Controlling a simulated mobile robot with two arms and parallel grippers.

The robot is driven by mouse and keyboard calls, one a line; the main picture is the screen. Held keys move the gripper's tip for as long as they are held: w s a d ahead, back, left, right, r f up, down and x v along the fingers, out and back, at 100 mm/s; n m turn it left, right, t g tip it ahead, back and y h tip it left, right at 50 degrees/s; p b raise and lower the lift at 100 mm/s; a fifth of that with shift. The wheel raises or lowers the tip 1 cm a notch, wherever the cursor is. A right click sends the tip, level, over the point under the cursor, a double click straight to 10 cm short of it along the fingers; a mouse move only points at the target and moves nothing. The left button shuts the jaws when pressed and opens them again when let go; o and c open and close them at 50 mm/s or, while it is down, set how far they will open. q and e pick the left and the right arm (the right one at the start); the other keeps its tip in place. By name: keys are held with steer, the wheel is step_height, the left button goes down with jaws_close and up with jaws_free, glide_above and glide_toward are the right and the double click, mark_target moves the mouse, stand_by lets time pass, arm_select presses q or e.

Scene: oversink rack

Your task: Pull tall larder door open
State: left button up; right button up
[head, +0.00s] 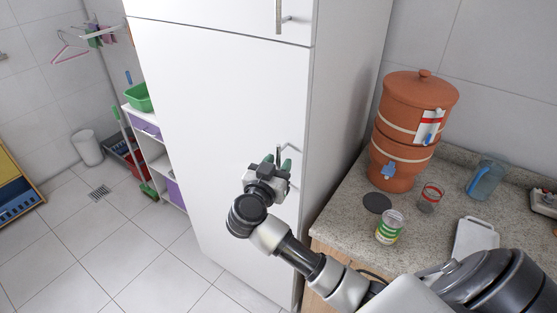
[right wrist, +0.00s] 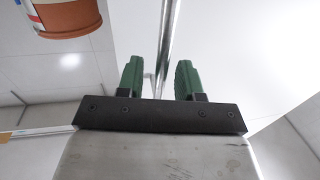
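The tall white larder cabinet (head: 225,90) stands in the middle of the head view, its lower door closed. A vertical metal bar handle (head: 279,151) is on the lower door near its right edge. My right gripper (head: 277,161) is at this handle, partly covering it. In the right wrist view the green fingers of my right gripper (right wrist: 160,80) are apart, with the handle bar (right wrist: 167,45) between them and gaps on both sides. My left gripper is out of view.
An upper door with its own handle (head: 280,15) is above. A counter (head: 340,215) on the right carries a clay water filter (head: 408,130), a can (head: 390,228), a glass (head: 429,198) and a blue jug (head: 487,177). Open tiled floor (head: 110,235) lies left of the cabinet, with a white shelf (head: 150,150).

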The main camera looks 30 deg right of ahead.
steer(key=shift+w+d, duration=0.25)
steer(key=shift+d, duration=0.05)
jaws_close()
